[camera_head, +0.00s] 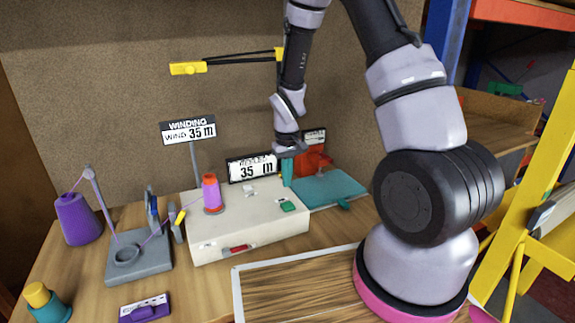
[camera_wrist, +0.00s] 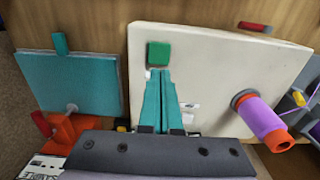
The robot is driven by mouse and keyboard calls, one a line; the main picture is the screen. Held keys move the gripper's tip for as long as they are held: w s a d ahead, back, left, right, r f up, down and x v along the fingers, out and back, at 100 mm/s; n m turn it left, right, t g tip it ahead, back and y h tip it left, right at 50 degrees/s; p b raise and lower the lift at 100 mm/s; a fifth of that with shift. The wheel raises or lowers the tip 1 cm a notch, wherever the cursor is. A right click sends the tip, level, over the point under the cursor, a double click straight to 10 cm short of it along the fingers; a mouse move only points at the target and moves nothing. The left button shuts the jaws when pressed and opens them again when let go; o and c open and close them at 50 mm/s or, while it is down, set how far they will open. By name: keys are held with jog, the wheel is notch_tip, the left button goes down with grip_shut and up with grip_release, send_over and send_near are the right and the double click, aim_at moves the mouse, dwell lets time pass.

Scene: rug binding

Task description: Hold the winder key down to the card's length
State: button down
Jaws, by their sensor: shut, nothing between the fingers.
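The winder is a cream box (camera_head: 245,225) on the bench, with a purple-wound orange spool (camera_head: 212,194) on top. Its green key (camera_head: 288,206) is on the top at the right; it also shows in the wrist view (camera_wrist: 158,53). The card (camera_head: 188,132) on a post reads "WINDING, WIND 35 m". The display (camera_head: 252,168) behind the box reads 35 m; its small top line is unclear. My gripper (camera_head: 287,184) has teal fingers, shut and empty. Their tips appear above the key, with a gap in the head view. In the wrist view the tips (camera_wrist: 159,71) lie beside the key's image.
A red switch (camera_head: 236,248) is on the box's front. A grey thread stand (camera_head: 138,262) and purple cone (camera_head: 77,220) are left. A wooden board (camera_head: 295,290) lies in front.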

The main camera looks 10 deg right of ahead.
jog(key=shift+r, duration=2.75)
jog(key=s+d+r+m+t+y, duration=0.1)
jog(key=s+d+r+m+t, duration=0.15)
jog(key=r, duration=0.75)
jog(key=s+d+r+m+t, duration=0.15)
jog(key=s+r, duration=0.25)
jog(key=r, duration=0.6)
jog(key=s+d+r+m+t+y, duration=0.1)
jog(key=s+d+r+m+t, duration=0.1)
jog(key=s+r, duration=0.8)
jog(key=s+t, duration=0.1)
jog(key=s, duration=0.2)
jog(key=shift+r, duration=0.35)
jog(key=c, duration=1.5)
grip_release()
jog(key=shift+c, duration=0.2)
